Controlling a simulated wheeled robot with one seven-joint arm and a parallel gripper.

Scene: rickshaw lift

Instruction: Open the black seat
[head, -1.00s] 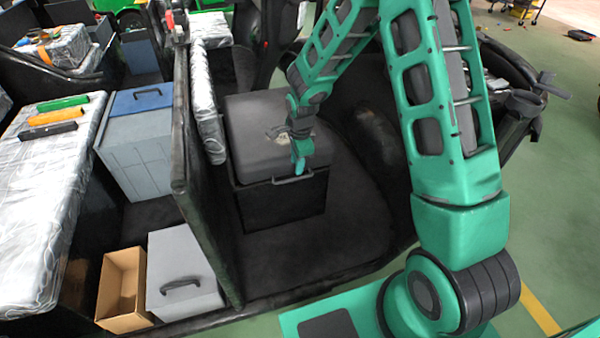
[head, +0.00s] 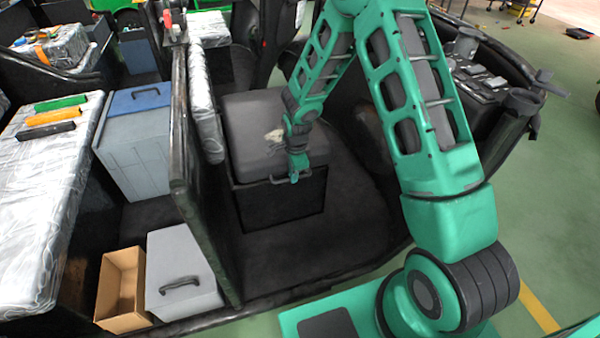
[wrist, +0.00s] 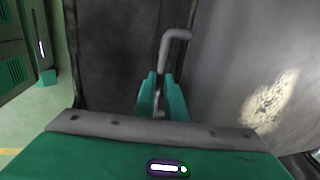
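The black seat (head: 258,125) is a box with a dark padded lid, standing on the vehicle floor. A grey bar handle (head: 278,181) is on its front, near the top edge. The lid looks down. In the wrist view the handle (wrist: 174,40) runs between the two green fingers. My gripper (head: 294,176) is at the handle, and the fingers (wrist: 160,88) look closed in close on both sides of the bar. Part of the handle is hidden by the fingers.
A dark partition (head: 190,170) stands left of the seat. Beyond it are a grey box (head: 180,272), an open cardboard box (head: 122,290) and a grey-blue bin (head: 135,150). The dark floor (head: 300,250) in front of the seat is clear.

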